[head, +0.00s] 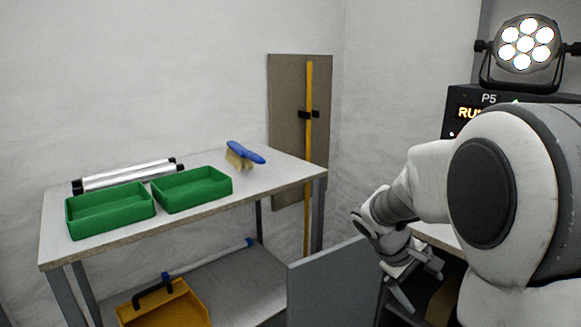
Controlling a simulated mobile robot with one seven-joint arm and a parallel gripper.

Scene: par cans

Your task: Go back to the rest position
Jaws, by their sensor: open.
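My gripper (418,283) is at the lower right of the head view, at the end of my white arm. It is open and points down, with no object seen between its fingers. It is beside the grey panel and in front of the right-hand bench, well to the right of the table with the green trays.
Two green trays (228,182) and a blue-handled brush (246,152) sit on the left table (255,185). A grey panel (325,283) stands close left of my gripper. A lit par can (526,45) stands on a black unit (465,98) at right.

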